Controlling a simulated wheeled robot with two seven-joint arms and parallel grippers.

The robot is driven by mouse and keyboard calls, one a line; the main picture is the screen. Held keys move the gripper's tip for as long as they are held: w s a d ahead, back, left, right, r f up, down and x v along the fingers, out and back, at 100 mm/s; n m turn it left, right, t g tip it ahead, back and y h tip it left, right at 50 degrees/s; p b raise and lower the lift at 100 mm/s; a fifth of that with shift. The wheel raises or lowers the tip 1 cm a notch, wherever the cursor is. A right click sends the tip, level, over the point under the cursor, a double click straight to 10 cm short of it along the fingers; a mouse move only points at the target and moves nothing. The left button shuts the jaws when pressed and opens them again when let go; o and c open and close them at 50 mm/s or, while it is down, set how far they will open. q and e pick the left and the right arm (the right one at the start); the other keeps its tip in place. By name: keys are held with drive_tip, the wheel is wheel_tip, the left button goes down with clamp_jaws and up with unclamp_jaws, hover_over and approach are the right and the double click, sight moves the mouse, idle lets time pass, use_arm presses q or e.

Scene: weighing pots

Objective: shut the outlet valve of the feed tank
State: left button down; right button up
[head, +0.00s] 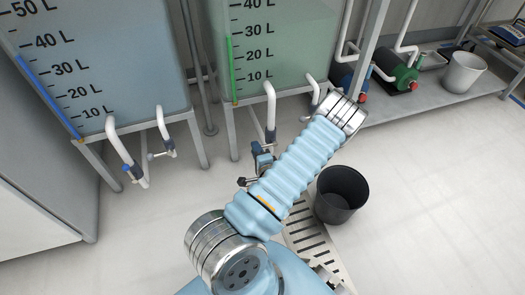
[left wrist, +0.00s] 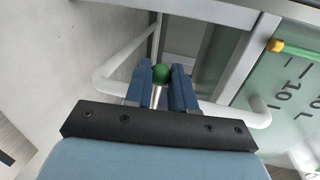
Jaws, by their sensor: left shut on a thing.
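Two tanks stand at the back: one with blue liquid (head: 110,75) and one with green liquid (head: 285,45). White outlet pipes come down below each; the green tank's left pipe (head: 270,100) runs down to my left gripper (head: 262,152). In the left wrist view, the blue fingers of my left gripper (left wrist: 160,88) are shut on a green knob (left wrist: 160,73) with a silver stem, beside a white pipe (left wrist: 122,60). In the head view my arm hides part of this spot, and the knob cannot be made out. I cannot see my right gripper.
A black bucket (head: 342,194) stands on the floor right of my arm, near a slotted floor drain (head: 305,235). Pumps (head: 400,76) and a white bucket (head: 463,72) sit on a low shelf at the right. Tank frame legs (head: 198,140) stand nearby. The left floor is clear.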

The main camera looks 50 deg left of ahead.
use_arm(q)
drive_tip(key=shift+f+n, duration=0.25)
drive_tip(key=shift+n, duration=0.05)
idle(0.4)
drive_tip(key=c, duration=1)
unclamp_jaws()
drive_tip(key=shift+d, duration=0.1)
drive_tip(key=p+v, duration=0.1)
drive_tip(key=v, duration=1.2)
drive_tip(key=shift+s+d+r+p, duration=0.1)
drive_tip(key=shift+s+d+p, duration=0.15)
drive_tip(key=shift+p, duration=0.1)
